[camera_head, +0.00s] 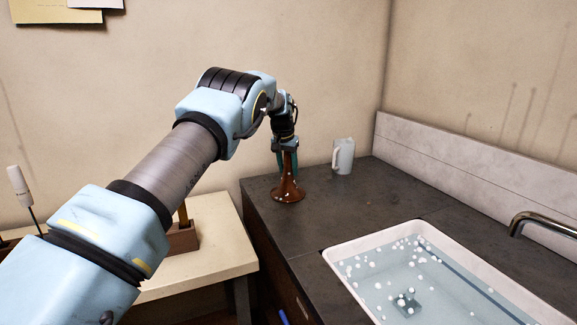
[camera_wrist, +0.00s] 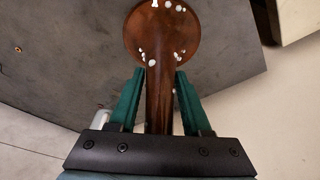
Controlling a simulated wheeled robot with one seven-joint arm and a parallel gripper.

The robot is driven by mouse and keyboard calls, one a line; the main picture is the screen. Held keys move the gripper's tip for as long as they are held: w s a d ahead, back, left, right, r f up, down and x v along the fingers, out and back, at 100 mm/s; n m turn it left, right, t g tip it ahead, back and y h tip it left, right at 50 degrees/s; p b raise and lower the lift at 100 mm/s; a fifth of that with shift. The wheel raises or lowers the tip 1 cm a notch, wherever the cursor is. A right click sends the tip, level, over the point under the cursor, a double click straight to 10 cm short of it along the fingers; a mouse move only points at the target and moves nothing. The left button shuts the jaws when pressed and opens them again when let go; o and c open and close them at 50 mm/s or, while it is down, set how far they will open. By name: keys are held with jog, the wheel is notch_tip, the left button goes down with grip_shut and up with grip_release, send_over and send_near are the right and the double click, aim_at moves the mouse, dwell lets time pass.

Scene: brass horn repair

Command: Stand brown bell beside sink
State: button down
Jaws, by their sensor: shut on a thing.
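The brown bell (camera_head: 288,191) stands upright, flared end down, at the left part of the dark counter in the head view. White foam spots dot it. My gripper (camera_head: 287,165) points down over it with its green fingers on either side of the bell's narrow neck. In the wrist view, the fingers (camera_wrist: 156,100) are shut on the neck of the bell (camera_wrist: 162,35). Its wide rim appears to touch the counter, though a small gap cannot be ruled out. The sink (camera_head: 335,254), with water and white foam, lies to the right and nearer.
A white jug (camera_head: 343,156) stands behind and right of the bell. A faucet (camera_head: 540,222) is at the right. A light wooden table (camera_head: 222,240) with a brown block (camera_head: 183,238) is at the left.

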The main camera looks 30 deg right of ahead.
jog(key=shift+f, duration=0.15)
jog(key=shift+c, duration=1.8)
grip_release()
jog(key=b+v, duration=0.3)
jog(key=v, duration=0.9)
jog(key=shift+s, duration=0.15)
